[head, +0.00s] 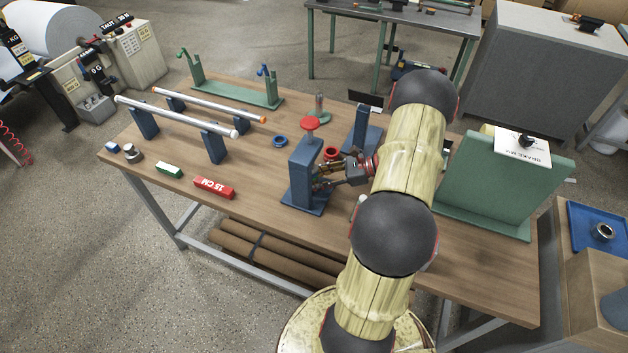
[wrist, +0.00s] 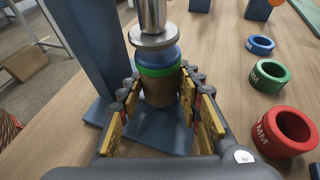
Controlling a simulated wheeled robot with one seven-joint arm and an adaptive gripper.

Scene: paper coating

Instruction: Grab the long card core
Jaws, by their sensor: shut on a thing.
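My gripper (head: 343,172) is at the blue press stand (head: 302,178) on the wooden table. In the wrist view my gripper (wrist: 158,90) has its yellow-padded fingers closed on either side of a short brown card-coloured cylinder (wrist: 160,92). The cylinder stands upright over the stand's blue base, with a green band and a blue band above it. A metal disc and shaft (wrist: 153,40) sit directly on top of this stack. Whether this cylinder is the long card core cannot be told. Long brown tubes (head: 270,258) lie on the shelf below the table.
Blue (wrist: 260,51), green (wrist: 258,82) and red (wrist: 268,145) rings lie to the right in the wrist view. The press's blue upright (wrist: 92,45) is close on the left. A green panel (head: 500,185) stands right of my arm.

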